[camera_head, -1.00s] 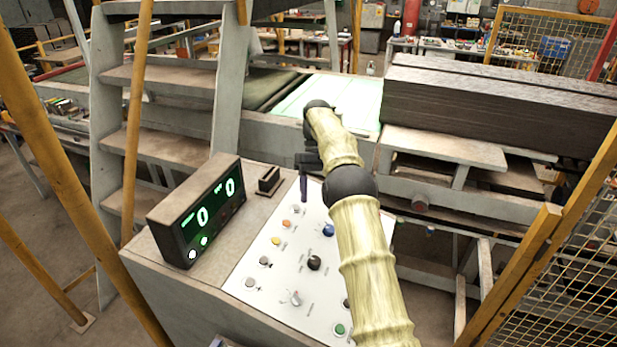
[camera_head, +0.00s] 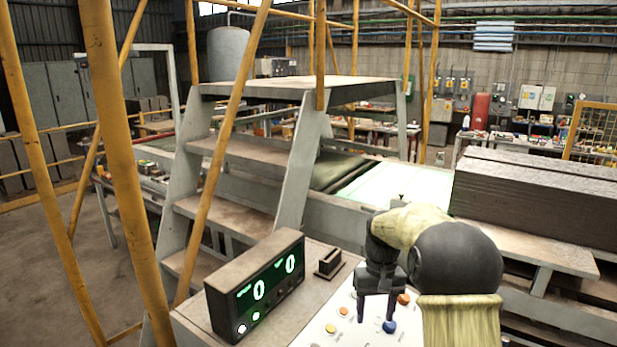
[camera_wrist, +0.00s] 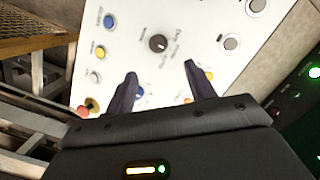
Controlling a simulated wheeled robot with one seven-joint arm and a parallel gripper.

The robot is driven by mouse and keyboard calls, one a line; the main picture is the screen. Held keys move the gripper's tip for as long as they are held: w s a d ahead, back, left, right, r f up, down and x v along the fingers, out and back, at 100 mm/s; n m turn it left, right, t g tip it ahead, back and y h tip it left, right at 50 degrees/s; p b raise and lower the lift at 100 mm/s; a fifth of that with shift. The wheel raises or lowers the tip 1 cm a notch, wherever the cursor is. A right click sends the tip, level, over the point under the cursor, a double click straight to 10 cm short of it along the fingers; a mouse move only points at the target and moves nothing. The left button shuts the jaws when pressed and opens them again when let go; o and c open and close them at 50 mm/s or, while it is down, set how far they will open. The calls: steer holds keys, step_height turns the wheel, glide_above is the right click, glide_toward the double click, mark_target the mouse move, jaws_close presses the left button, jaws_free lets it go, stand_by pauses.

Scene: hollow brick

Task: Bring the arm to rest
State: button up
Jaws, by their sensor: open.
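My arm, pale ribbed links with black joints, reaches in from the lower right of the head view. My gripper (camera_head: 375,308) points down over the white control panel (camera_head: 318,330), with its two dark fingers apart and nothing between them. In the wrist view my gripper (camera_wrist: 160,82) shows the same two spread fingers above the panel (camera_wrist: 185,25). A black knob (camera_wrist: 157,43) lies beyond the fingertips. A blue button (camera_head: 389,326) and an orange button (camera_head: 403,298) sit close to the fingers in the head view.
A display box (camera_head: 258,285) with green zeros stands left of the panel. Grey steps (camera_head: 240,155) with yellow rails (camera_head: 225,140) rise behind it. A dark stacked block (camera_head: 540,195) lies at right on a grey frame. Open floor (camera_head: 50,240) shows at left.

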steer(key=s+f+t+b, duration=0.2)
steer(key=s+f, duration=0.1)
steer(key=s, duration=0.7)
steer(key=s+f+m+t+b, duration=0.1)
steer(key=s+f, duration=0.3)
steer(key=s, duration=0.7)
steer(key=shift+s+f+t+h+b, duration=0.3)
steer(key=shift+t+b, duration=0.2)
steer(key=shift+t, duration=0.3)
steer(key=shift+a, duration=0.1)
steer(key=shift+c, duration=0.2)
